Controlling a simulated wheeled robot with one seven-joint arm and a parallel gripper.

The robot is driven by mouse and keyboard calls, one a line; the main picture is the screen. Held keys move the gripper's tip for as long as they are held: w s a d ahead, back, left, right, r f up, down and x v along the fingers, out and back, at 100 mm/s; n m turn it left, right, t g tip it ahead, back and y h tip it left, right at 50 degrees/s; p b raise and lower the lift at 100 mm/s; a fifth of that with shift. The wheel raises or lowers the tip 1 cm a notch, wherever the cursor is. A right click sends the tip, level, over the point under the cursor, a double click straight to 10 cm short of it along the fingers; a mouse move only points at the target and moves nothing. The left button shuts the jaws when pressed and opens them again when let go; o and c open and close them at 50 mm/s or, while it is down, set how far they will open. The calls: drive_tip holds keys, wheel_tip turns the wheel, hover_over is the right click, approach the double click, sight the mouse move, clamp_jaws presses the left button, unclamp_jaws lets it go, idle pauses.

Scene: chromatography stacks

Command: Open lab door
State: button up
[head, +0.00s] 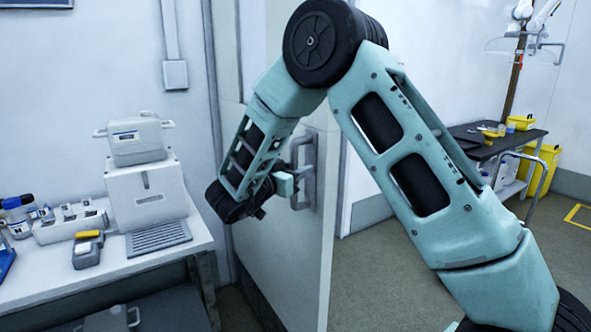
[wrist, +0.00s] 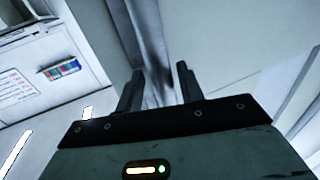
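The lab door (head: 262,270) is a pale panel in the middle of the head view. It stands at an angle to the wall, its bottom edge slanting towards me. Its grey bar handle (head: 309,170) is upright near the door's right edge. My gripper (head: 290,183) is at the handle, partly hidden by its own wrist. In the wrist view my two dark fingers (wrist: 160,88) stand on either side of the grey handle bar (wrist: 150,45), close together on it. The contact itself is hard to make out.
A white bench (head: 165,257) with lab instruments (head: 145,190) stands left of the door. My arm covers much of the middle and right. A dark table (head: 500,140) and yellow bins (head: 545,165) stand at the far right. Floor (head: 375,270) is clear right of the door.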

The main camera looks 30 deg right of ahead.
drive_tip(key=b+v, duration=0.2)
drive_tip(key=v, duration=1.5)
drive_tip(key=shift+a, duration=0.2)
